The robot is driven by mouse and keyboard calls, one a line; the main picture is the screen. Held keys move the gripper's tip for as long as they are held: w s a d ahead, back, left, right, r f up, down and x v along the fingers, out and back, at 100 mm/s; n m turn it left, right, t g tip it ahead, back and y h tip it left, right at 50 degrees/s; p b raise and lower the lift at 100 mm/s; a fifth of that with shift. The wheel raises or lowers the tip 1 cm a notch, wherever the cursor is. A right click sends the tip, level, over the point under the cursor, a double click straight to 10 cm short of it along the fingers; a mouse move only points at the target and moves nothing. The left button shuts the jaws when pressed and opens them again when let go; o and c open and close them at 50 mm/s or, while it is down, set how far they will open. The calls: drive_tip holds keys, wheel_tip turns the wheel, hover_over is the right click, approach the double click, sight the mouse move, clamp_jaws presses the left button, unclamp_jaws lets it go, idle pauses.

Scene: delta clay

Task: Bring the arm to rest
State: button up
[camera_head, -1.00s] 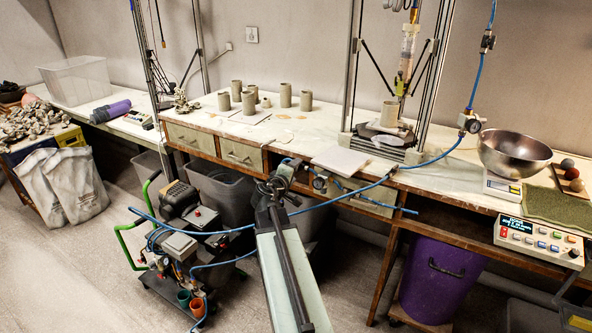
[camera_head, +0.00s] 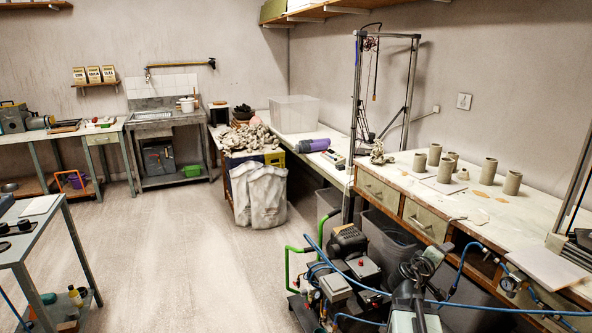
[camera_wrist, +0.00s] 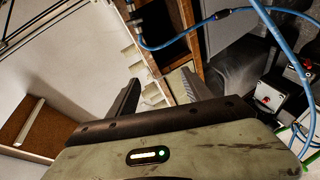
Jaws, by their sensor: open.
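My gripper (camera_wrist: 158,88) shows in the wrist view, its two dark fingers spread apart with nothing between them. Behind the fingers are the drawer fronts and wooden frame of the workbench (camera_wrist: 183,50). In the head view my arm (camera_head: 415,290) rises at the bottom right, in front of the workbench (camera_head: 400,170) and beside the compressor cart. The fingertips are not clear in the head view.
A compressor cart (camera_head: 340,285) with blue hoses stands close to the left of my arm. Several clay cylinders (camera_head: 489,171) stand on the bench. A grey metal table (camera_head: 40,240) is at the left. Open floor (camera_head: 200,260) lies between.

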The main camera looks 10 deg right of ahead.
drive_tip(key=w+a+f+y, duration=0.1)
drive_tip(key=a+f+y, duration=0.15)
drive_tip(key=a, duration=0.45)
drive_tip(key=w+a+f+m+g+y, duration=0.1)
drive_tip(key=a+f, duration=0.3)
drive_tip(key=a, duration=0.2)
drive_tip(key=w+a+f+y, duration=0.1)
drive_tip(key=a+f+y, duration=0.15)
drive_tip(key=a, duration=0.45)
drive_tip(key=s+a+f+m+g+y, duration=0.1)
drive_tip(key=s+a+f+g+y, duration=0.3)
drive_tip(key=a, duration=0.5)
drive_tip(key=s+a+f+m+g+y, duration=0.1)
drive_tip(key=s+a+f+g+y, duration=0.15)
drive_tip(key=s+a+f, duration=0.4)
drive_tip(key=s+a+r+p, duration=0.1)
drive_tip(key=a+r+p, duration=0.2)
drive_tip(key=r+p, duration=1.1)
drive_tip(key=shift+s+a+r+m+g, duration=0.15)
drive_tip(key=shift+s+r+m+g, duration=0.2)
drive_tip(key=shift+r, duration=0.5)
drive_tip(key=shift+y, duration=0.25)
drive_tip(key=shift+c, duration=0.4)
